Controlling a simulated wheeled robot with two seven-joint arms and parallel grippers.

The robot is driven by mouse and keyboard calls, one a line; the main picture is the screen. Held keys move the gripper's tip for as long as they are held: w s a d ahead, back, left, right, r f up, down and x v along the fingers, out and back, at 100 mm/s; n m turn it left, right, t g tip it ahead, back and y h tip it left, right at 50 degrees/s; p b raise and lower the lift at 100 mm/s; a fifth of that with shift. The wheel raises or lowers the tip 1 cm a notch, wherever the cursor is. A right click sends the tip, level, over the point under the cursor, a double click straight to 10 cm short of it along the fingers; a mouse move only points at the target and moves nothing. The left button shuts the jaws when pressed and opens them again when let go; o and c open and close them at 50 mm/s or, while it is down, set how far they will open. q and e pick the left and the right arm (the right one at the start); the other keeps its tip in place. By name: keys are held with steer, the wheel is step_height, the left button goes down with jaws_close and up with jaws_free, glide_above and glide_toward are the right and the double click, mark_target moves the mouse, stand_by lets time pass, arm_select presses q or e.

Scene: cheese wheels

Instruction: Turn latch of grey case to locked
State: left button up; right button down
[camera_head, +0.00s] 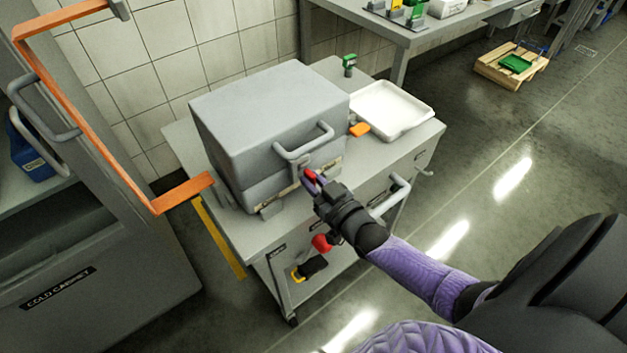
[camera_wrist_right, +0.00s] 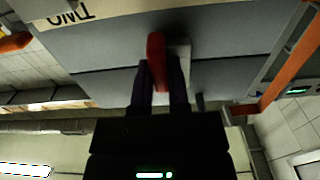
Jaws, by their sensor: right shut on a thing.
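The grey case (camera_head: 262,115) stands on a grey cart, its lid down, with a bar handle (camera_head: 304,143) on the front. A red latch (camera_head: 309,174) is on the case's front, below the handle; the gripper partly hides it. My right gripper (camera_head: 313,184) is at the latch. In the right wrist view the red latch (camera_wrist_right: 156,55) stands between the two dark fingers of the gripper (camera_wrist_right: 160,85), which are shut on it. The latch runs nearly straight up in that picture. I cannot tell its exact angle on the case. My left gripper is not in view.
The cart top (camera_head: 419,136) also holds a white tray (camera_head: 392,108), a small orange item (camera_head: 359,129) and a green-topped item (camera_head: 349,63). The cold cabinet (camera_head: 95,285), with an orange bar frame (camera_head: 182,194), stands close on the left. Open floor lies to the right.

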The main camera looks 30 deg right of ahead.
stand_by(0.4)
steer(key=c, duration=0.6)
jaws_free()
steer(key=s+p, duration=0.2)
steer(key=s, duration=0.8)
steer(key=shift+d, duration=0.4)
